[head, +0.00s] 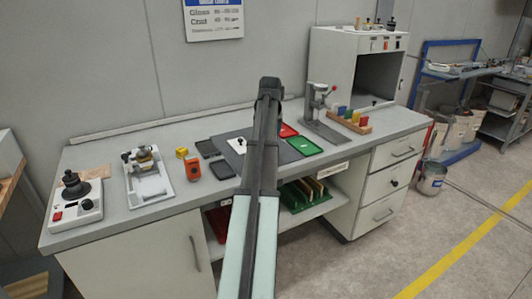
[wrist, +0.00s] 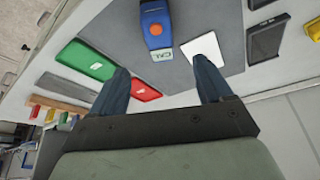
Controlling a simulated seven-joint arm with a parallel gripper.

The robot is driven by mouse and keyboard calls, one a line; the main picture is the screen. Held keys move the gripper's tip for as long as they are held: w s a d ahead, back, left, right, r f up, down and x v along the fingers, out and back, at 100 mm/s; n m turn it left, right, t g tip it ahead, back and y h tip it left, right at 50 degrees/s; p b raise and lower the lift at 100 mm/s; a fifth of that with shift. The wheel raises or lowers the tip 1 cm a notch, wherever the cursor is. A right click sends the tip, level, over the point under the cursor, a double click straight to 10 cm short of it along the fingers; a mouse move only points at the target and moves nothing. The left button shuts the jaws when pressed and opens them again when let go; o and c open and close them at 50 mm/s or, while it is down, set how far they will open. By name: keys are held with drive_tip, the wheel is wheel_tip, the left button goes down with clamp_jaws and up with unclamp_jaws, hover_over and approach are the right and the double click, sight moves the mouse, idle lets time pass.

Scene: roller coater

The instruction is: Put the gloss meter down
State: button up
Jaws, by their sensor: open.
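What looks like the gloss meter is a blue handheld device (wrist: 156,24) with an orange patch, lying on a dark grey mat (wrist: 206,14) in the wrist view. A pale label reading "CAL" shows at its near end. My gripper (wrist: 163,78) is open, its two dark fingers apart and empty. The meter lies ahead of the gap between the fingertips, and no finger visibly touches it. In the head view my arm covers the meter and most of the gripper, while part of the mat (head: 283,153) shows.
A white tile (wrist: 203,47) lies beside the meter. Green (head: 305,146) and red (head: 287,131) panels lie on the other side. Dark flat pieces (head: 222,169), an orange device (head: 192,168) and a yellow block (head: 182,152) sit left on the bench. A stand (head: 319,104) rises right.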

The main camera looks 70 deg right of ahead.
drive_tip(key=shift+w+d+f, duration=0.1)
drive_tip(key=shift+w+d, duration=0.15)
drive_tip(key=shift+w, duration=0.1)
drive_tip(key=w+d+y, duration=0.1)
drive_tip(key=w+d, duration=0.1)
drive_tip(key=d, duration=0.4)
drive_tip(key=f+y, duration=0.1)
drive_tip(key=f, duration=0.1)
drive_tip(key=s+a+f+g+y, duration=0.1)
drive_tip(key=f, duration=0.1)
drive_tip(key=a+f+y, duration=0.1)
drive_tip(key=f, duration=0.2)
drive_tip(key=shift+s+a+f+g, duration=0.1)
drive_tip(key=shift+s+a+g, duration=0.15)
drive_tip(key=shift+g, duration=0.15)
drive_tip(key=shift+w+d+f, duration=0.1)
drive_tip(key=shift+w+f, duration=0.05)
drive_tip(key=shift+f, duration=1.35)
drive_tip(key=shift+w+d+f, duration=0.1)
drive_tip(key=shift+w+f, duration=0.05)
drive_tip(key=shift+f, duration=1.3)
drive_tip(key=shift+c, duration=0.2)
drive_tip(key=c, duration=1.4)
